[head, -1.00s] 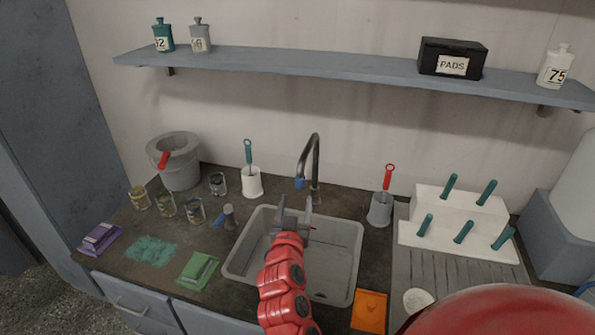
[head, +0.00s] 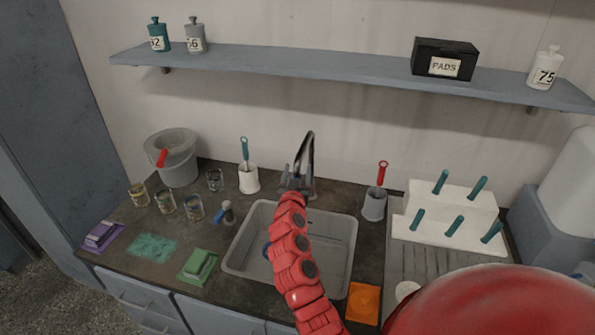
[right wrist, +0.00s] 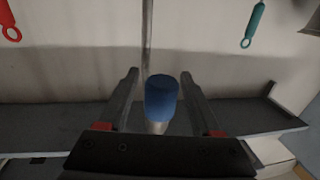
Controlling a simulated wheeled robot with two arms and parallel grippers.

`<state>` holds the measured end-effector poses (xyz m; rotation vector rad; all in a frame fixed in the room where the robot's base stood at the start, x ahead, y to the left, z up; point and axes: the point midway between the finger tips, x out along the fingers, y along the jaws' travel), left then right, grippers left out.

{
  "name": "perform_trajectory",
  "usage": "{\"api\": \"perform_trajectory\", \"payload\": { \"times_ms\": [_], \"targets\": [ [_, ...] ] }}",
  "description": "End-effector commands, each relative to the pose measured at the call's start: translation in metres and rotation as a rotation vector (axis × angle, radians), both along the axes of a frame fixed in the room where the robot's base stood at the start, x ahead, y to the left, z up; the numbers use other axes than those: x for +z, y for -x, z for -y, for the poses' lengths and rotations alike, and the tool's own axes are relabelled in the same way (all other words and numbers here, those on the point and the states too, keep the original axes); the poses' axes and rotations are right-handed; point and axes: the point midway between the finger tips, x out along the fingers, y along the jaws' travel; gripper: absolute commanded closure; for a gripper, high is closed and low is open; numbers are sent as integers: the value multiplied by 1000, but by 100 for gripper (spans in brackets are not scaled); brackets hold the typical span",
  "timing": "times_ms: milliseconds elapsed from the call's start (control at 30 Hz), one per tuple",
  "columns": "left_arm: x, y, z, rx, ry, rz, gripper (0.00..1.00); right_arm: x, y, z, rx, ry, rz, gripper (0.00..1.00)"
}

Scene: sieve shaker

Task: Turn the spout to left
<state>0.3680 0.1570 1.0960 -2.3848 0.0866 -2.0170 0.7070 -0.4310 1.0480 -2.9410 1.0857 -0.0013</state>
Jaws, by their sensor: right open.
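The tap's metal spout (head: 309,150) arches up behind the sink (head: 238,262) in the head view. My right gripper (head: 298,178) is at the spout's outlet end, with my red arm reaching up over the sink. In the right wrist view, the spout's blue tip (right wrist: 161,100) sits between the two open fingers of my right gripper (right wrist: 158,75), with a gap on each side. In the head view the blue tip is hidden by the gripper. My left gripper is not in view.
A white holder with a teal brush (head: 249,180) stands left of the tap, and a grey holder with a red brush (head: 374,205) right of it. A blue-handled grey fitting (head: 226,212) is left of the sink. A shelf (head: 300,68) runs above; the wall is close behind.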

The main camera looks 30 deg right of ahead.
Motion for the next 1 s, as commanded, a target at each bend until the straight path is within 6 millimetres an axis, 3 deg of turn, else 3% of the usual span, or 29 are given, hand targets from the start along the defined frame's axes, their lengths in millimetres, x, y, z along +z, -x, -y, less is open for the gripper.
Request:
{"api": "perform_trajectory", "payload": {
  "times_ms": [100, 467, 1000],
  "targets": [
    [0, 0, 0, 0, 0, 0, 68, 0, 0, 0, 0, 1, 1, 34],
    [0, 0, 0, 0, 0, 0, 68, 0, 0, 0, 0, 1, 1, 99],
    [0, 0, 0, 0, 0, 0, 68, 1, 0, -1, 1, 1, 1, 100]
  ]
}}
